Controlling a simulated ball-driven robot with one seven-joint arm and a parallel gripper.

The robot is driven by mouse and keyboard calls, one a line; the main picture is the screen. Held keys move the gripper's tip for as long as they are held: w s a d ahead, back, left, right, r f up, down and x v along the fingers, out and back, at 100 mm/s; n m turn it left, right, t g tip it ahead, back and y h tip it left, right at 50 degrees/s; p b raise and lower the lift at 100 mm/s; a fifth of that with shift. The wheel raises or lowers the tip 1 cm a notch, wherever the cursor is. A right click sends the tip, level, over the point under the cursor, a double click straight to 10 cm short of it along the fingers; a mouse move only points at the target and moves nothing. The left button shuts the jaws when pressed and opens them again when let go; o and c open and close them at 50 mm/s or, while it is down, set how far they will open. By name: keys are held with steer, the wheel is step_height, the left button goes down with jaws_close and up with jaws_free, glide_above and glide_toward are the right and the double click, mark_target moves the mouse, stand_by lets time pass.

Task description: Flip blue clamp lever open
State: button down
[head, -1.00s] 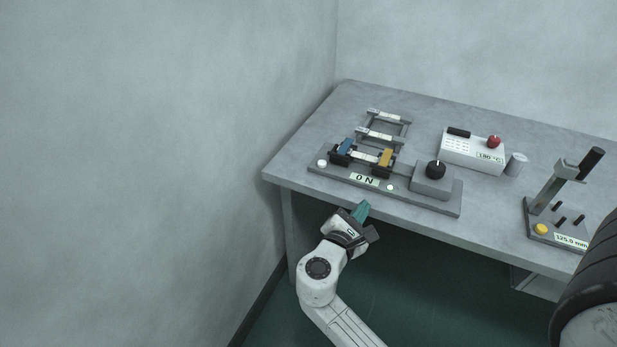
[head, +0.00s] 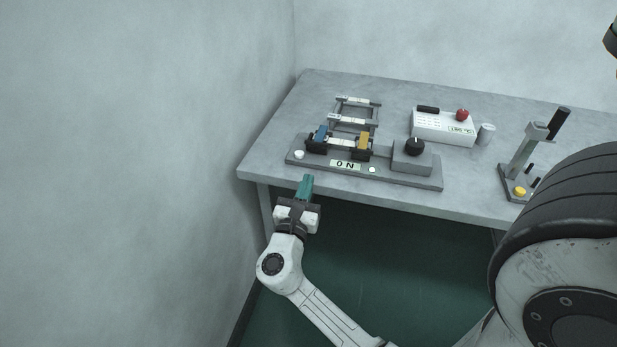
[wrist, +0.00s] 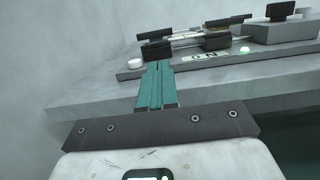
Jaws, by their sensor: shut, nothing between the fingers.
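The blue clamp lever (head: 321,132) sits on a black clamp at the left end of a grey fixture (head: 428,183) on the table. An orange clamp lever (head: 364,140) is on the matching clamp to its right. My gripper (head: 308,178) has teal fingers that are shut and empty. It is in front of the table's front edge, below and in front of the blue lever, and apart from it. In the wrist view the shut fingertips (wrist: 158,66) point toward the fixture. The clamp shows dark there, and the blue colour cannot be made out.
The fixture carries an "ON" label (head: 345,164), white buttons and a black knob (head: 415,146). A metal frame (head: 374,113) lies behind it. A white box (head: 428,125) with a red knob and a lever stand (head: 522,165) are to the right. A wall is close on the left.

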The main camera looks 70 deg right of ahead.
mark_target(320, 145)
steer(key=x, duration=0.8)
steer(key=shift+d, duration=0.2)
steer(key=shift+r, duration=0.1)
steer(key=shift+r+p, duration=0.35)
steer(key=shift+p, duration=0.6)
steer(key=shift+y+p, duration=0.3)
